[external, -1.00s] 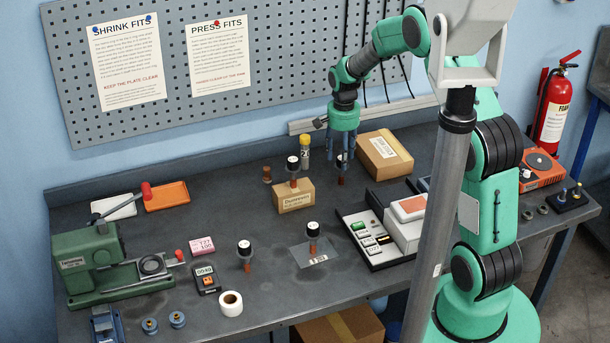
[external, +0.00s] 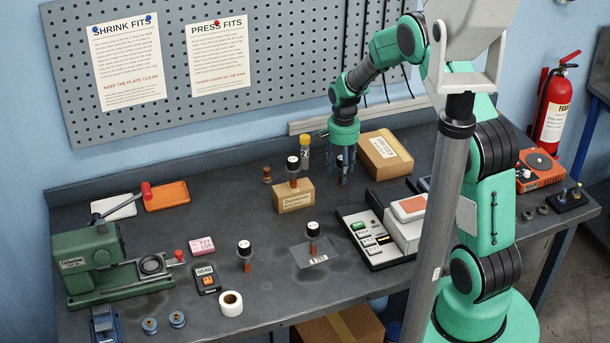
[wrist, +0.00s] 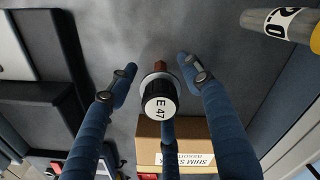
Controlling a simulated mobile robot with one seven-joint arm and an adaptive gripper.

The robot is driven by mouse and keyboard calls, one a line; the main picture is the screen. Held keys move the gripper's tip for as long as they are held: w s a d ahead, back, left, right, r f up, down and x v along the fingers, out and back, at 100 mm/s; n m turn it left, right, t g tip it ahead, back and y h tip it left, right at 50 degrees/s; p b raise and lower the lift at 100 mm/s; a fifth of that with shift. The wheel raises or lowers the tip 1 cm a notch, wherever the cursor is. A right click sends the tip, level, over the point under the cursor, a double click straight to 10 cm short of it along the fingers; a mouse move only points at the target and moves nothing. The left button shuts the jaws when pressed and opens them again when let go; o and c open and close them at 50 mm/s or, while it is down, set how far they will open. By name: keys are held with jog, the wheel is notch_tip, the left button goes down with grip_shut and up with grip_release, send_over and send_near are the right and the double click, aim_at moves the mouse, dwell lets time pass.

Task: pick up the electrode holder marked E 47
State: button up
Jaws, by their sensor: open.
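The electrode holder marked E 47 (wrist: 160,105) stands below my gripper, its white marked top and dark body seen from above in the wrist view, with a reddish-brown tip beyond. In the external view this holder (external: 340,161) is partly hidden by my fingers. My gripper (external: 337,176) is open, its blue fingers spread around the holder. In the wrist view the fingers (wrist: 160,80) lie to its left and right, with a third below it; contact cannot be made out.
A cardboard box (external: 294,198) carries another black-topped holder (external: 293,170). A larger carton (external: 384,154) is to the right. More black-topped holders stand in front, one (external: 245,252) on bare bench and one (external: 312,235) on a clear sheet.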

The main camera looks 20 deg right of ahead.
dwell(0.4)
grip_shut()
dwell(0.4)
